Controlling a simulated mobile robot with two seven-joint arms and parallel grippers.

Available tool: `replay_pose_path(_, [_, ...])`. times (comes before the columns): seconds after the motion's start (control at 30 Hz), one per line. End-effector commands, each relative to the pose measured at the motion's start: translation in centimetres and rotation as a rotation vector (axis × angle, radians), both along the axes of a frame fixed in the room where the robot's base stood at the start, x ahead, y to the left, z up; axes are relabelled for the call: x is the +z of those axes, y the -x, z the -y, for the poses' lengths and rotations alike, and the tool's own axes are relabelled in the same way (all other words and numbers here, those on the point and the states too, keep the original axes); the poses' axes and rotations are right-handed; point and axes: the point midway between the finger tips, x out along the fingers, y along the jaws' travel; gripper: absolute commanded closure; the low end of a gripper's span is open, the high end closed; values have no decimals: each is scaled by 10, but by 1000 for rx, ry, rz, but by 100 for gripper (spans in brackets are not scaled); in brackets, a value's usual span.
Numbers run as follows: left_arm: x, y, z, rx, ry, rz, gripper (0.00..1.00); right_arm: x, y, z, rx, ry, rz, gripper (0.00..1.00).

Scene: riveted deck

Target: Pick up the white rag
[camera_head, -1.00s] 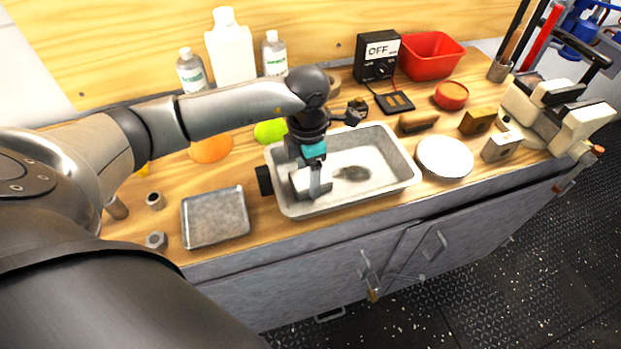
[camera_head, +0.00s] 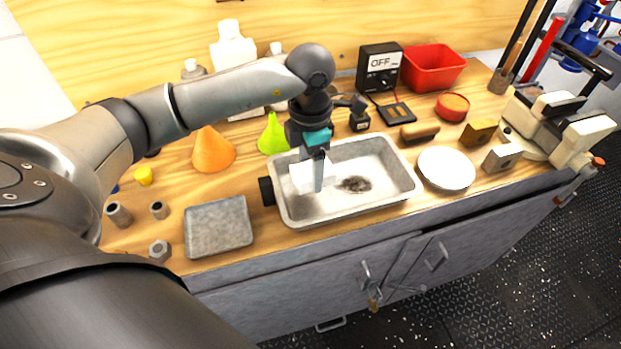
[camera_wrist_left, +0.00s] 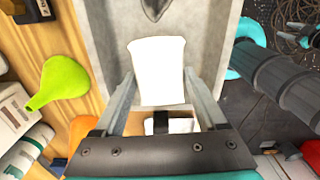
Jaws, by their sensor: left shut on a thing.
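The white rag (camera_head: 300,178) is in my left gripper (camera_head: 318,180), above the left part of a shallow grey metal pan (camera_head: 403,185) on the wooden bench. In the left wrist view the rag (camera_wrist_left: 157,68) stands between the two fingers (camera_wrist_left: 160,97), which are shut on it. The rag looks clear of the pan floor, though its lower edge is partly hidden by a finger. A dark stain (camera_head: 354,184) marks the pan floor.
A grey tray (camera_head: 218,227) lies left of the pan. Green (camera_head: 272,137) and orange (camera_head: 212,152) cones stand behind it. A white plate (camera_head: 446,169), a brown-handled brush (camera_head: 420,131) and a vise (camera_head: 560,125) are to the right. A red bin (camera_head: 433,69) stands at the back.

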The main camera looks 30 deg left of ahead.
Motion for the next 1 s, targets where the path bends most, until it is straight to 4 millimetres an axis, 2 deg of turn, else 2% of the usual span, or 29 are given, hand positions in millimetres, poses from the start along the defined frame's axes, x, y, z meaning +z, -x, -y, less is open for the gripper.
replay_pose_path(0.03, [18,-2,0,1,0,8,80,4,0,0,0,0,1,50])
replay_pose_path(0.2, [70,-2,0,0,-1,8,80,10,-1,0,0,0,1,50])
replay_pose_path(0.4, [115,-1,0,0,0,5,80,14,-1,-1,0,0,1,50])
replay_pose_path(0.63, [141,-1,0,1,0,3,80,17,-1,-1,0,0,2,50])
replay_pose_path(0.97, [144,0,0,1,0,0,80,17,-1,-1,0,0,2,50])
replay_pose_path(1.0, [144,0,0,1,0,0,29,17,-1,-1,0,0,2,50])
